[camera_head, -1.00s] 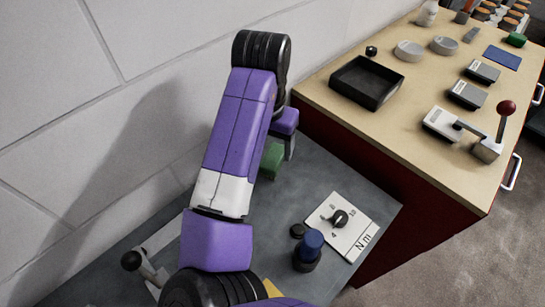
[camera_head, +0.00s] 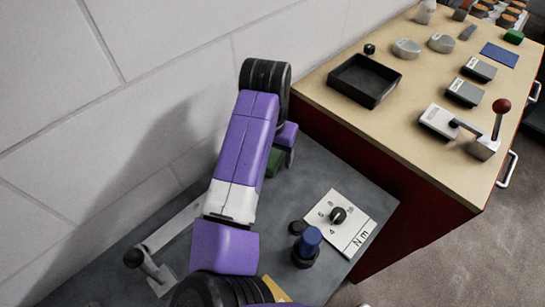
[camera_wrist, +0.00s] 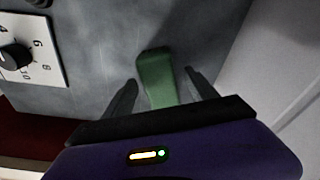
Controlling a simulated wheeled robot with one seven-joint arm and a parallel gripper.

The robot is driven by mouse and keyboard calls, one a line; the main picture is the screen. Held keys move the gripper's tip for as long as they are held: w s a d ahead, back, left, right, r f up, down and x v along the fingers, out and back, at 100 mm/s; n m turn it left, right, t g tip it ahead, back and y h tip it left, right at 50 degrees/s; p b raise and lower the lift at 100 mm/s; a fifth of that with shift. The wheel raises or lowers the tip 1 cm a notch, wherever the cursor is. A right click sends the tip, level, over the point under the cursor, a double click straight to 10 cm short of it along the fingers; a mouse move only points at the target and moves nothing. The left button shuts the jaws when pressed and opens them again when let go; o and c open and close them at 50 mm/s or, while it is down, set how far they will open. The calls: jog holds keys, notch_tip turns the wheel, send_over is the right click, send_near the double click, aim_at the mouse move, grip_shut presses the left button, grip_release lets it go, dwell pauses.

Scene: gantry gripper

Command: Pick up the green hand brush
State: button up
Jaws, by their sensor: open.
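The green hand brush (camera_wrist: 157,76) lies on the grey table top, against the wall side. In the wrist view it shows between the two dark fingers of my gripper (camera_wrist: 162,78), with a gap on each side. The fingers are open, and its lower end is hidden by the gripper body. I cannot tell how far the fingertips are above the table. In the head view only a small part of the brush (camera_head: 274,161) shows beside my purple arm, which covers the rest and most of my gripper.
A white dial plate (camera_head: 347,229), a blue knob (camera_head: 309,242) and a lever (camera_head: 148,266) are on the grey table. The wall (camera_head: 60,130) is close on the left. The higher wooden bench (camera_head: 420,170) holds a black tray (camera_head: 366,80) and a red-knobbed lever (camera_head: 500,107).

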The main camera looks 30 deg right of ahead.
jog(key=shift+f, duration=0.1)
dwell(0.3)
grip_shut()
dwell(0.4)
notch_tip(320, 180, up, 21)
jog(key=shift+f, duration=0.2)
